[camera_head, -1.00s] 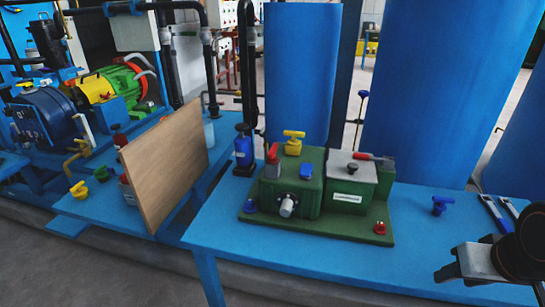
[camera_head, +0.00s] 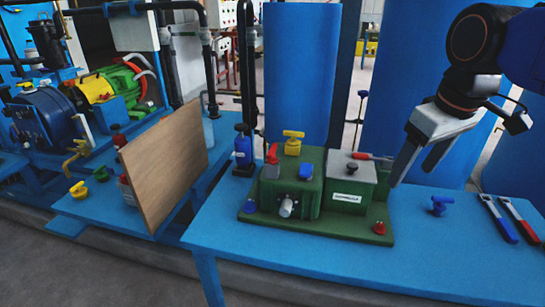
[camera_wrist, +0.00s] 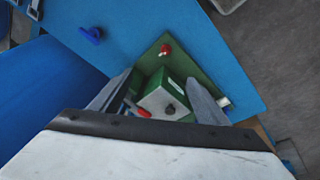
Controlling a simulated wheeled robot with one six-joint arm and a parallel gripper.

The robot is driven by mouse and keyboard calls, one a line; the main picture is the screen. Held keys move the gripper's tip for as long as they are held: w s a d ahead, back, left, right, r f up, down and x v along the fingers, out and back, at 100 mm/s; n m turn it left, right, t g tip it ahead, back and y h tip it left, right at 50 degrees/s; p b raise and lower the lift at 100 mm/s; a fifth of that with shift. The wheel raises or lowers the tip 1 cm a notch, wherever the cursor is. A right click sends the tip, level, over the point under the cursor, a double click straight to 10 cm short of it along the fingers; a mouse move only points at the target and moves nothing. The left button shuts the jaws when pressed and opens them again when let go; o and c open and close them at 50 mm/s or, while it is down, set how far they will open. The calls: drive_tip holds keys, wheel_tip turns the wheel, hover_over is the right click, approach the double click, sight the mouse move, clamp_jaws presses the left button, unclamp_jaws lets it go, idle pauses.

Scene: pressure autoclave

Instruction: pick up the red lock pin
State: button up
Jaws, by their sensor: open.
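The red lock pin appears to be the small red knob (camera_head: 380,228) at the front right corner of the green base plate (camera_head: 335,230). It also shows in the wrist view (camera_wrist: 165,49), at the plate's corner beyond the fingertips. My gripper (camera_head: 409,178) is open and empty. It points down, above and behind the pin, beside the right end of the green autoclave body (camera_head: 292,192). In the wrist view my gripper's fingers (camera_wrist: 160,82) straddle the view of the grey-topped box (camera_wrist: 165,98), and the pin lies apart from them.
The grey-topped box has a red-handled lever (camera_head: 372,156) close to my gripper. A blue valve knob (camera_head: 440,204) and blue and red tools (camera_head: 500,218) lie right on the blue table (camera_head: 430,255). A wooden board (camera_head: 165,165) stands left. The table's front right is mostly clear.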

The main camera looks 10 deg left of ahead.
drive_tip(key=w+a+r+n+g, duration=0.1)
drive_tip(key=w+a+r+n, duration=0.2)
drive_tip(key=a+r, duration=0.3)
drive_tip(key=w+a+r+n, duration=0.2)
drive_tip(key=w+a+r, duration=0.1)
drive_tip(key=a, duration=0.5)
wheel_tip(320, 180, up, 6)
drive_tip(key=f+n+g, duration=0.1)
drive_tip(key=n+g, duration=0.1)
drive_tip(key=n, duration=0.4)
hover_over(272, 148)
drive_tip(key=shift+h, duration=0.4)
wheel_tip(272, 148, down, 17)
drive_tip(key=shift+r, duration=0.1)
drive_tip(key=c, duration=1.1)
